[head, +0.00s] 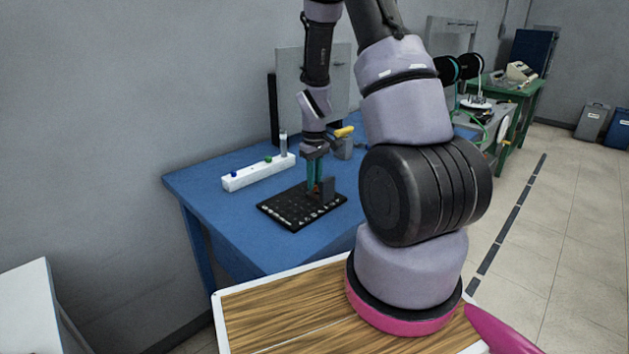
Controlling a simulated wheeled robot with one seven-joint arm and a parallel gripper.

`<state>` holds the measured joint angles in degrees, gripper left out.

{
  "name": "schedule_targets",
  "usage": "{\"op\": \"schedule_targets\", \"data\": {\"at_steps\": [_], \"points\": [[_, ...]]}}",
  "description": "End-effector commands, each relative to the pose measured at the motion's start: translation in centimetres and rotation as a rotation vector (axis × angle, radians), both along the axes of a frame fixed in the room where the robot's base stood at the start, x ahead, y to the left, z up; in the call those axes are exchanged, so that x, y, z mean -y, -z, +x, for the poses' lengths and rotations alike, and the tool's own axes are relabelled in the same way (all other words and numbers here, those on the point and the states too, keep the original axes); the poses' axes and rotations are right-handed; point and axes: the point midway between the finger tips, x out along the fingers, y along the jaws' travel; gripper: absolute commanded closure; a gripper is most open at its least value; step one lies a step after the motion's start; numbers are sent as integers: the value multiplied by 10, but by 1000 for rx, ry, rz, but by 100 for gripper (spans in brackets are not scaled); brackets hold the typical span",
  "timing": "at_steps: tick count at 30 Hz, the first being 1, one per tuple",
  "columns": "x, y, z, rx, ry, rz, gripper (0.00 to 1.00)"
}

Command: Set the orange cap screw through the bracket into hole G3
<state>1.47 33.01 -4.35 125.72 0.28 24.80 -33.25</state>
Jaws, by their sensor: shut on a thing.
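The black hole plate (283,213) lies on the blue table, with light marks across its top. A dark upright bracket (327,187) stands at the plate's far right part. My gripper (315,188) points straight down over the plate, just left of and close to the bracket. Its teal fingers are shut on a small orange-red thing, which looks like the orange cap screw (313,191). The fingers hide most of the screw. Hole G3 cannot be picked out at this size, and I cannot tell whether the screw touches the bracket or plate.
A white rack (250,177) with blue and green pieces stands on the blue table (215,205), left of the plate. A grey block with a yellow-handled thing (344,131) is behind my gripper. A grey panel (338,82) rises at the back. The table's front left is clear.

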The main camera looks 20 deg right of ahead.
Motion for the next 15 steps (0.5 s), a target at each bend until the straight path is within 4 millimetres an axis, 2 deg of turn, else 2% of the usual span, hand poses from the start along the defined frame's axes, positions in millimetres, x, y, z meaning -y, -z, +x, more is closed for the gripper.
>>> {"op": "schedule_targets", "data": {"at_steps": [3, 6, 12, 13, 15], "points": [[-1, 1, 0, -1, 209, -1, 100], [0, 1, 0, -1, 320, -1, 100], [0, 1, 0, -1, 339, 0, 100], [0, 1, 0, -1, 339, 0, 69], [0, 1, 0, -1, 338, 0, 45]]}}
